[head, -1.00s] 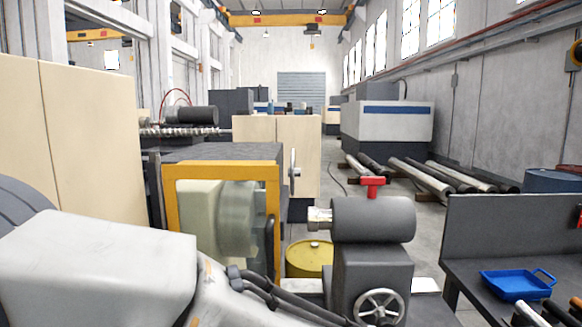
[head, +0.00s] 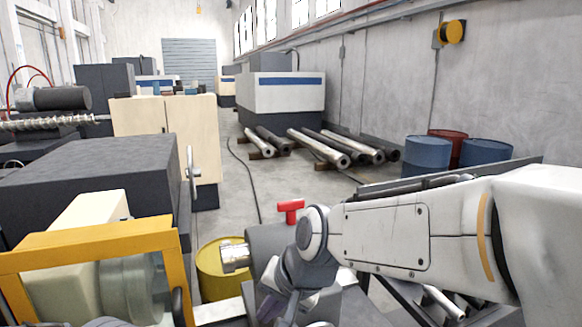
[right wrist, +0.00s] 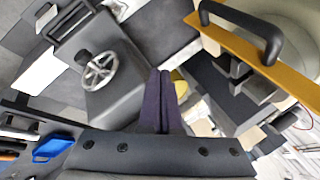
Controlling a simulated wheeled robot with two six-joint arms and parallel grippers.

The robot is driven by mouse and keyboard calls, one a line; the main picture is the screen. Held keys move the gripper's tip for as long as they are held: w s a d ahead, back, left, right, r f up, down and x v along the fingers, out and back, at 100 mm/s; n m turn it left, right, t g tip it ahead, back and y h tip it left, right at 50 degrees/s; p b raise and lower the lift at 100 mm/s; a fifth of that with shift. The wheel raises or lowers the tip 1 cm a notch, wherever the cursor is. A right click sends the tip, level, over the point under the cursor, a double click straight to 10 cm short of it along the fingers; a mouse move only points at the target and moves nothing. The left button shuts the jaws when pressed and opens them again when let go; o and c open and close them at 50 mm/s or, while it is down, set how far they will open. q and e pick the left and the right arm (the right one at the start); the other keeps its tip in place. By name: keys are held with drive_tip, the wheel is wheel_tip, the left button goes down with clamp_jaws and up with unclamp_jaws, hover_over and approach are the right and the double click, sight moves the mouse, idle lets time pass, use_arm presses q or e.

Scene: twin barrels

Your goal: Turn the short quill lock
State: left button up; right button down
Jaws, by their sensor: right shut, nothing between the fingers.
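The red T-shaped quill lock (head: 290,208) stands on top of the dark grey tailstock barrel (head: 262,238). A silver quill (head: 235,256) sticks out of the barrel's left end. My right arm reaches in from the right and covers much of the tailstock. My right gripper (head: 268,303) is low in front of the barrel, below the lock and apart from it. In the right wrist view the dark fingers (right wrist: 160,82) are together and empty, beside the tailstock body (right wrist: 118,92) with its handwheel (right wrist: 98,70). I cannot make out the lock there. My left gripper is out of view.
A yellow-framed guard (head: 90,240) with a dark handle (right wrist: 240,30) stands left of the tailstock. A yellow drum (head: 220,272) is behind the quill. A blue tray (right wrist: 52,148) lies on the bench.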

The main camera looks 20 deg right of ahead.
drive_tip(key=w+d+r+m+t+h+p, duration=0.1)
drive_tip(key=w+d+r+m+t+p, duration=0.15)
drive_tip(key=w+d+r+m, duration=0.35)
drive_tip(key=w+d+r+m+t+h+p, duration=0.25)
drive_tip(key=d+r+m, duration=0.25)
drive_tip(key=d+r, duration=0.4)
approach(299, 206)
drive_tip(key=f+x, duration=0.1)
drive_tip(key=x, duration=0.4)
drive_tip(key=shift+w+d+r+g+y, duration=0.2)
drive_tip(key=shift+w+r+g+y, duration=0.1)
drive_tip(key=shift+w+y, duration=0.15)
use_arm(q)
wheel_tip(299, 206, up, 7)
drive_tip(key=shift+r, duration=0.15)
use_arm(e)
drive_tip(key=shift+s, duration=0.1)
use_arm(q)
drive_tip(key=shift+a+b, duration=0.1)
drive_tip(key=shift+b, duration=0.2)
